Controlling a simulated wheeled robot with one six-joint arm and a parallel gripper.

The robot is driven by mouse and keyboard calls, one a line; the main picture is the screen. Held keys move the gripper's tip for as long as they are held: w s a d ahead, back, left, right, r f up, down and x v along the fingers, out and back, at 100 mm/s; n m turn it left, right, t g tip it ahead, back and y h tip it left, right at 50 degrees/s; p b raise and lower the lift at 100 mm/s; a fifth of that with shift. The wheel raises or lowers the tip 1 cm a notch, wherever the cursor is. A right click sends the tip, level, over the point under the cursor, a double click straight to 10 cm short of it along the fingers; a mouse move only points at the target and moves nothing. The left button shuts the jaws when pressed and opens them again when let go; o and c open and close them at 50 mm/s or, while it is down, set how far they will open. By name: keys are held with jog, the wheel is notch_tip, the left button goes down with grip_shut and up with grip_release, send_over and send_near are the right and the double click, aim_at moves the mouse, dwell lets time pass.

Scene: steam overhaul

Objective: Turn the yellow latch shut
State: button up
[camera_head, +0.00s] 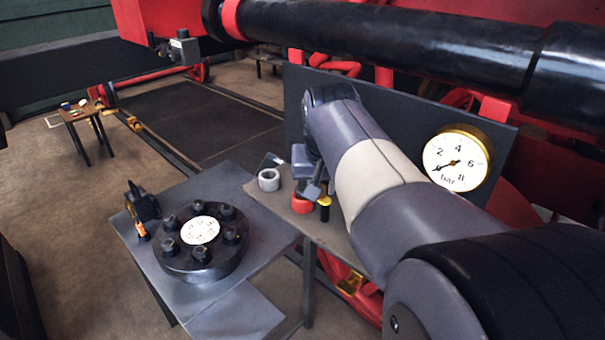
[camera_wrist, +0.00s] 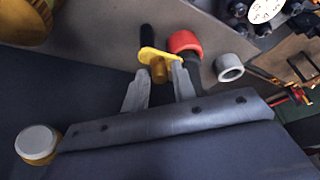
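The yellow latch (camera_wrist: 158,66) shows in the wrist view just beyond my gripper (camera_wrist: 160,78), with its flat lever across the top of a short round stem. My two grey fingers stand apart on either side of the stem, with visible gaps, and hold nothing. In the head view the latch (camera_head: 324,202) is a small yellow piece beside a red ring, and my gripper (camera_head: 318,188) is right at it, partly hidden by my own wrist. Whether a finger touches the latch cannot be told.
The red ring (camera_wrist: 184,42) and a grey ring (camera_wrist: 229,67) are close by the latch. A brass pressure gauge (camera_head: 456,160) is on the dark panel at right. A bolted round flange (camera_head: 205,262) sits on the grey bench at left. Open floor lies beyond.

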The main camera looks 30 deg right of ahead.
jog(key=shift+o, duration=1.2)
jog(key=shift+r, duration=0.1)
jog(key=b+v, duration=0.1)
jog(key=v, duration=0.9)
jog(key=shift+r, duration=0.3)
jog(key=p+x, duration=0.1)
jog(key=x, duration=1)
jog(key=shift+s+a, duration=0.1)
jog(key=shift+s, duration=0.1)
jog(key=shift+n, duration=0.3)
